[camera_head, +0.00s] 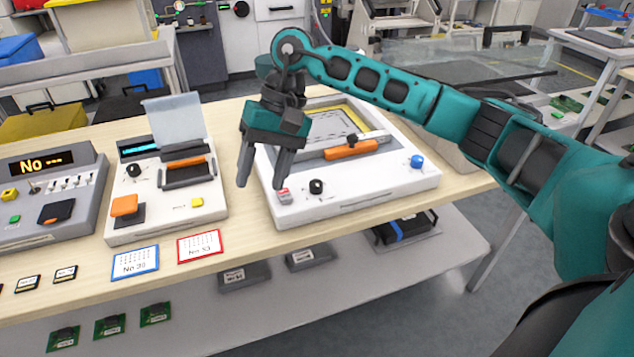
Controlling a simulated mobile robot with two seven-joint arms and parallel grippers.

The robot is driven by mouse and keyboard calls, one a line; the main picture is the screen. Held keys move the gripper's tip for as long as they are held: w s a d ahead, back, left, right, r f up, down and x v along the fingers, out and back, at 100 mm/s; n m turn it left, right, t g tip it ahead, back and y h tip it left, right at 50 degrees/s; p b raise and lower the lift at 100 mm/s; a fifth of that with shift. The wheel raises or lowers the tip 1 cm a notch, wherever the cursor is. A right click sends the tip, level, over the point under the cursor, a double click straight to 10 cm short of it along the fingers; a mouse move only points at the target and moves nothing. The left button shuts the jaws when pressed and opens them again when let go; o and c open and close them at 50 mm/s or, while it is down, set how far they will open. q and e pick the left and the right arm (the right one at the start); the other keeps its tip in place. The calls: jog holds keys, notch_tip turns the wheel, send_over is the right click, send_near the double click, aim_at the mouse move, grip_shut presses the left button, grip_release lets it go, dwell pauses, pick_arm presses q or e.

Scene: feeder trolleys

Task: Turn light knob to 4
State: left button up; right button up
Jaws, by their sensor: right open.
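A white device (395,190) stands on the right part of the wooden table. On its front panel sit a small black knob (316,187), a red-and-white switch (284,196) and a blue button (417,162). The markings around the black knob are too small to read. Another black knob (133,170) is on the white device in the middle. I cannot tell from labels which one is the light knob. My right gripper (262,186) is open and empty, pointing down at the right device's left front edge, left of its black knob. My left gripper is not in view.
An orange handle (352,149) lies across the right device's top. The middle device (168,200) and a grey device with a "No" display (45,163) stand to the left. Cards No 30 (135,263) and No 33 (199,247) lie at the front edge. A lower shelf (350,285) holds several parts.

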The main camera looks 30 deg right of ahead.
aim_at(316, 183)
jog(key=w+d+r+n+h, duration=0.1)
jog(key=d+r+h, duration=0.15)
jog(key=d, duration=0.35)
jog(key=w+d+r+n+h, duration=0.1)
jog(key=d+r+h, duration=0.15)
jog(key=d, duration=0.25)
jog(key=shift+n+t, duration=0.3)
jog(key=shift+t, duration=0.1)
jog(key=f, duration=0.4)
jog(key=f+b, duration=0.1)
jog(key=f, duration=0.8)
jog(key=shift+s+d+f, duration=0.1)
jog(key=shift+d, duration=0.15)
grip_shut()
